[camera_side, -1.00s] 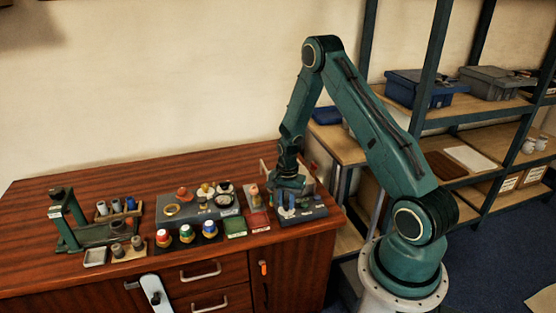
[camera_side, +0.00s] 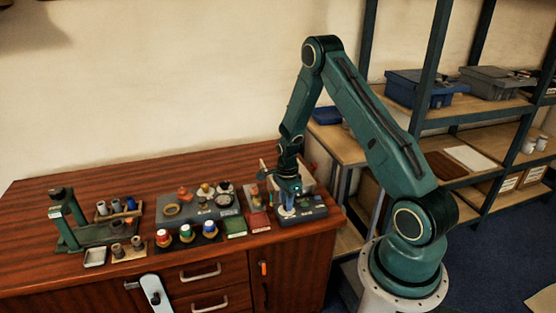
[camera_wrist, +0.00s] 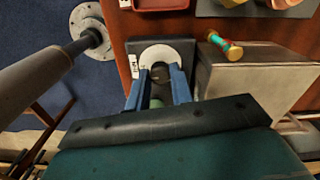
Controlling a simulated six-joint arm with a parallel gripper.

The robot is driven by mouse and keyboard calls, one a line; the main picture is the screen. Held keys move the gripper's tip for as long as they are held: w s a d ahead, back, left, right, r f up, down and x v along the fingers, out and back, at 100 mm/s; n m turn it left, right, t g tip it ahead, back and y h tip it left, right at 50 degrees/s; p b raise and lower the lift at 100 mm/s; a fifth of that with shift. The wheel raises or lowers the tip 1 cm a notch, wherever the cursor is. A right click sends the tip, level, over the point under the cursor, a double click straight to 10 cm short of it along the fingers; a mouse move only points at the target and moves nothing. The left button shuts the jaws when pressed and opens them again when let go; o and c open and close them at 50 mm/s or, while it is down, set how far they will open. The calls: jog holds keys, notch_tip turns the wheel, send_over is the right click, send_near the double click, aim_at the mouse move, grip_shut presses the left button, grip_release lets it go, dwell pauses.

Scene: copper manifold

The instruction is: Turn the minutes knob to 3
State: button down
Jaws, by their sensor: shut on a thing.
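My gripper (camera_wrist: 158,86) points down over the right end of the bench, with its blue fingers shut on a small dark knob (camera_wrist: 160,71). The knob sits in the middle of a round white dial (camera_wrist: 167,49) on a dark base plate (camera_wrist: 134,46). The fingers cover the near part of the dial, and its markings and the knob's pointer cannot be read. In the side view my gripper (camera_side: 287,202) stands at the dark base, and the knob is hidden there by the fingers.
A grey box (camera_wrist: 245,72) stands close to the right of the dial in the wrist view, with a green and yellow handle (camera_wrist: 225,46) by it. A red tray (camera_wrist: 160,4) lies beyond. Coloured knobs (camera_side: 186,233) stand further left on the bench.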

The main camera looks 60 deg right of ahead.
dwell(0.3)
jog(key=c, duration=1.2)
grip_release()
jog(key=shift+c, duration=0.2)
jog(key=shift+r, duration=0.15)
notch_tip(320, 180, up, 14)
jog(key=shift+f, duration=0.2)
